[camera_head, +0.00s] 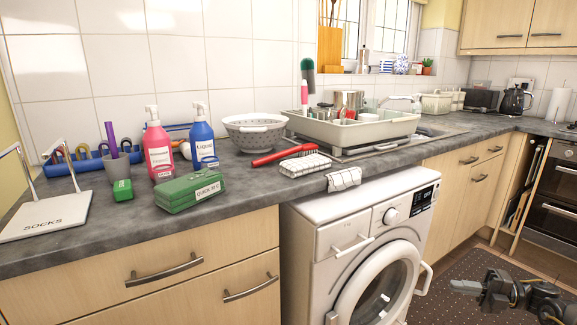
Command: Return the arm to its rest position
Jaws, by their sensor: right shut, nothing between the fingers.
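My right gripper (466,287) is low at the bottom right of the head view, over the dark floor mat. It is shut and empty, well below the counter and apart from everything on it. Part of my right arm runs off the right edge. My left gripper is not in view.
The grey counter (246,186) holds a pink bottle (158,152), a blue bottle (202,143), a green box (189,192), a red brush (277,157), a colander (255,132) and a dish tub (352,134). The washing machine (330,222) stands left of my gripper. The mat (440,306) looks clear.

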